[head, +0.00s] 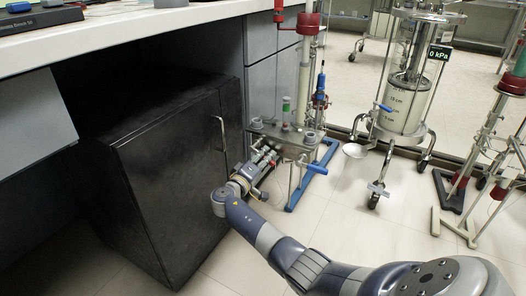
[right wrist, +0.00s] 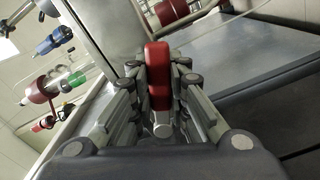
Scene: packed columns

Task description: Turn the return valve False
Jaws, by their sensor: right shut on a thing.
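In the right wrist view a red valve handle (right wrist: 158,78) stands between the two fingers of my right gripper (right wrist: 160,68), which is shut on it. No label shows that names it as the return valve. In the head view my right gripper (head: 266,158) is at the metal plate (head: 290,138) of the column stand; the red handle is hidden there by the gripper. A blue valve handle (head: 316,168) sticks out to the right of the gripper, apart from it. My left gripper is not in view.
A black cabinet (head: 165,165) stands close left of my right gripper, under a white bench (head: 125,32). A wheeled vessel (head: 404,105) with a 0 kPa display (head: 438,53) stands at the back right. Another column stand (head: 460,180) is at the right edge. Tiled floor is free between.

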